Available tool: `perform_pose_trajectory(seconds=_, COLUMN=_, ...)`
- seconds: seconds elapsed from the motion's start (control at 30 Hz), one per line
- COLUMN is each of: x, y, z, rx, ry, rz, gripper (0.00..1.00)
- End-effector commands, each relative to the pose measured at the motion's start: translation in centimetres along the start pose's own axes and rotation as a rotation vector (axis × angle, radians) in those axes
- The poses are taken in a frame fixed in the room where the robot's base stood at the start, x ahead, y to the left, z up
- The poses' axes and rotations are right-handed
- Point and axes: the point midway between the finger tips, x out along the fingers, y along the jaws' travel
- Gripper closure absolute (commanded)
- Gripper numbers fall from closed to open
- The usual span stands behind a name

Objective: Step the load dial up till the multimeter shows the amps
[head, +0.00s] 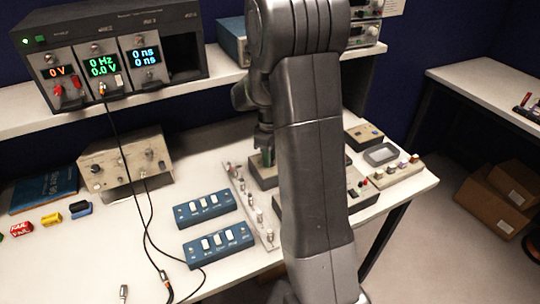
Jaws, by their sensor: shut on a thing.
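The rack of meters (110,50) at the upper left reads 0 V, 0 Hz with 0.0 V, and 0 ns twice. No amps reading is visible.
Two blue switch boxes (204,209) and a pale strip with several knobs (250,205) lie left of my arm. A beige instrument (126,160) stands behind black cables (146,215). Coloured blocks (52,219) lie at the left. The front left bench is mostly clear.

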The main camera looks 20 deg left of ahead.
Motion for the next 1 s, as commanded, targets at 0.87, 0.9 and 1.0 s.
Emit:
perform_pose_trajectory(seconds=0.87, x=-0.06, y=0.02, z=0.03, rx=0.623, ry=0.017, rz=0.001, gripper=0.96)
perform_pose_trajectory(seconds=0.9, x=-0.07, y=0.02, z=0.03, rx=0.645, ry=0.018, rz=0.001, gripper=0.96)
perform_pose_trajectory(seconds=1.0, x=-0.08, y=0.02, z=0.02, rx=0.688, ry=0.019, rz=0.001, gripper=0.96)
